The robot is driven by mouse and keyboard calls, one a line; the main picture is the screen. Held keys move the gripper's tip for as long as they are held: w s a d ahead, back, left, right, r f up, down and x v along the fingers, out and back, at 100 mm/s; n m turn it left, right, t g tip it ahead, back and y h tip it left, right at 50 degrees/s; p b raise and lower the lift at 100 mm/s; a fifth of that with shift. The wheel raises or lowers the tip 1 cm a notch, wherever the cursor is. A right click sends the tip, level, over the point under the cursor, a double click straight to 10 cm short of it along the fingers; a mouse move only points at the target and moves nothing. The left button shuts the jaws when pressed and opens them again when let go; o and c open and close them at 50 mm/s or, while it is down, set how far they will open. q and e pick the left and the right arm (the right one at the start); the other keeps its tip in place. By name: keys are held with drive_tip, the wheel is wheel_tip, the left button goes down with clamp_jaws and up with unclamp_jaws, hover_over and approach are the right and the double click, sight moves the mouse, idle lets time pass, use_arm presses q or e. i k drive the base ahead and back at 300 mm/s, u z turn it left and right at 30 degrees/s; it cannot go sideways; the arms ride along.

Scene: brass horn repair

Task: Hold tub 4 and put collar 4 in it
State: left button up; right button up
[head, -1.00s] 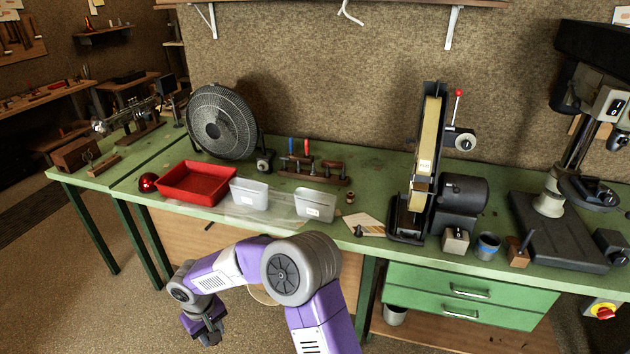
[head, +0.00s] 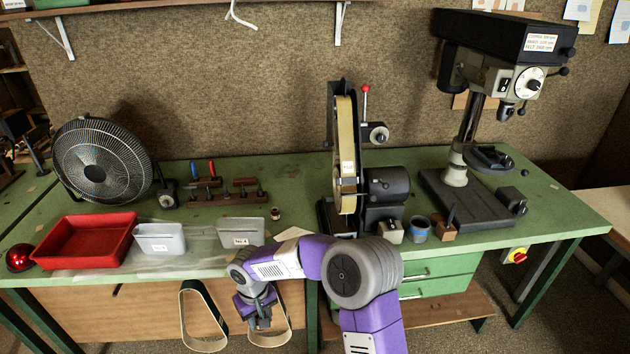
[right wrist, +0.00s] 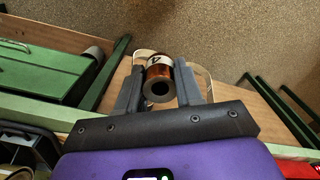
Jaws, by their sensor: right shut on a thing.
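Two pale grey tubs stand on the green bench in the head view. The right one (head: 241,234) has a white label that seems to read 4. The left one (head: 160,239) has a label too small to read. My right gripper (head: 258,318) hangs low in front of the bench, below the tubs' level. In the right wrist view its fingers (right wrist: 158,92) are shut on collar 4 (right wrist: 158,76), a short hollow copper-brown cylinder with a white band marked 4. The collar cannot be made out in the head view. My left gripper is not in view.
A red tray (head: 88,240) and a red dome (head: 19,258) are left of the tubs. A tool rack (head: 230,198) stands behind; a small collar-like piece (head: 276,213) is right of them. A belt grinder (head: 346,180) stands further right. Belts (head: 187,315) hang under the front edge.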

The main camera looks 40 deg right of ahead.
sight(243, 247)
drive_tip(key=z, duration=0.7)
drive_tip(key=i, duration=1.4)
